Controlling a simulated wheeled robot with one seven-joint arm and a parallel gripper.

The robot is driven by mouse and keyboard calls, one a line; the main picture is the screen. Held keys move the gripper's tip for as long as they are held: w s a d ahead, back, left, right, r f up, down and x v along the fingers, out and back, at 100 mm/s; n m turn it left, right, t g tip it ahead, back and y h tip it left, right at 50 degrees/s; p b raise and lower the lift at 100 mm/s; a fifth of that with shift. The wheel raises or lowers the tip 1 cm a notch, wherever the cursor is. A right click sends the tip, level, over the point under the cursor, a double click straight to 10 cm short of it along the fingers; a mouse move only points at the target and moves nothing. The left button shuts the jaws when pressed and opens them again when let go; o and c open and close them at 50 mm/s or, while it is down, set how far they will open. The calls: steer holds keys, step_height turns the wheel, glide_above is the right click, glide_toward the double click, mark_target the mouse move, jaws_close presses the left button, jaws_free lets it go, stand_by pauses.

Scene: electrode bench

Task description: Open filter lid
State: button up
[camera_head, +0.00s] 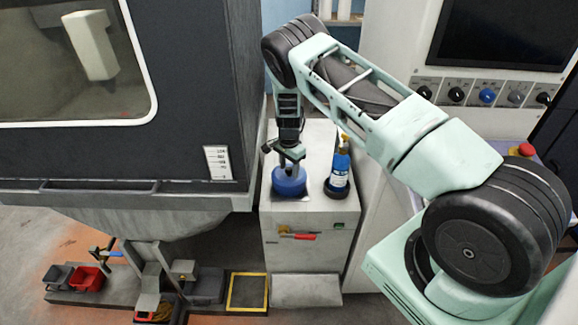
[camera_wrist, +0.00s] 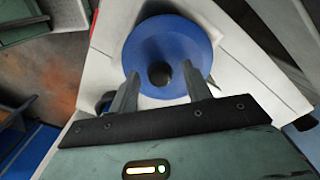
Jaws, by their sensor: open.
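A round blue lid (camera_head: 289,185) lies on top of the white cabinet (camera_head: 312,220). In the wrist view the blue lid (camera_wrist: 194,38) is a wide disc with a dark round knob or hole (camera_wrist: 160,74) at its middle. My gripper (camera_head: 288,166) is right above the lid, pointing down. In the wrist view my gripper (camera_wrist: 160,74) is open, with one finger on each side of the dark centre. The fingers overlap the lid in the picture; I cannot tell whether they touch it.
A blue bottle (camera_head: 340,168) stands on the cabinet top just right of the lid. A dark machine (camera_head: 195,110) rises to the left, and a control panel (camera_head: 487,95) is on the right. Red and grey bins (camera_head: 88,278) sit low at the left.

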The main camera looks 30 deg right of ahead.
jaws_close()
